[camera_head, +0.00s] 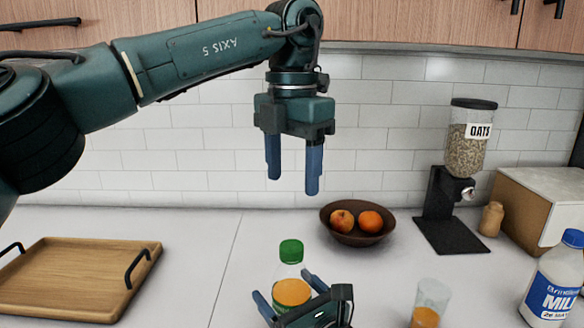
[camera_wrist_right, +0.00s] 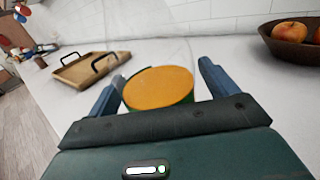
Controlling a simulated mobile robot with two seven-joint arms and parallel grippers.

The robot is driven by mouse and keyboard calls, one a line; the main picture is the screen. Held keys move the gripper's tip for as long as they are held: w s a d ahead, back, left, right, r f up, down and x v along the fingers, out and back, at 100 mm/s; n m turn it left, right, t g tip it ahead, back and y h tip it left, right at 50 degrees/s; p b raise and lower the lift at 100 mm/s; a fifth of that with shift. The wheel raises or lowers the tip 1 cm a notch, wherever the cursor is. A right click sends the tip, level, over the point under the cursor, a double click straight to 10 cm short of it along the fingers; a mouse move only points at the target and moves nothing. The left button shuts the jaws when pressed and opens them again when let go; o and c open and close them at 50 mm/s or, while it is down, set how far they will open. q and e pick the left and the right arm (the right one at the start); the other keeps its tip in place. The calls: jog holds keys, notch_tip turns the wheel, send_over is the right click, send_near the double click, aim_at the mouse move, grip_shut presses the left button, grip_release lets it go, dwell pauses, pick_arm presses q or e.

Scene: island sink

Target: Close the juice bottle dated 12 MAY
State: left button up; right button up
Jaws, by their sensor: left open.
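A clear juice bottle (camera_head: 291,291) with orange juice and a green cap (camera_head: 291,250) stands upright on the counter at bottom centre. Its 12 MAY date is not readable, and whether the cap is tight cannot be told. My left gripper (camera_head: 293,185) is open and empty, pointing down high above and behind the bottle. My right gripper (camera_head: 288,288) has its fingers on either side of the bottle's lower part. In the right wrist view the orange juice (camera_wrist_right: 158,88) shows between the fingers; whether they press on the bottle is unclear.
A wooden tray (camera_head: 150,250) lies at left. A fruit bowl (camera_head: 345,236), an oats dispenser (camera_head: 437,215), a small jar (camera_head: 491,219) and a box (camera_head: 530,208) stand at the back right. A juice glass (camera_head: 429,303) and a milk bottle (camera_head: 552,290) are front right.

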jog(key=b+v, duration=0.1)
jog(key=v, duration=1.2)
jog(key=shift+b, duration=0.3)
jog(key=shift+s+d, duration=0.1)
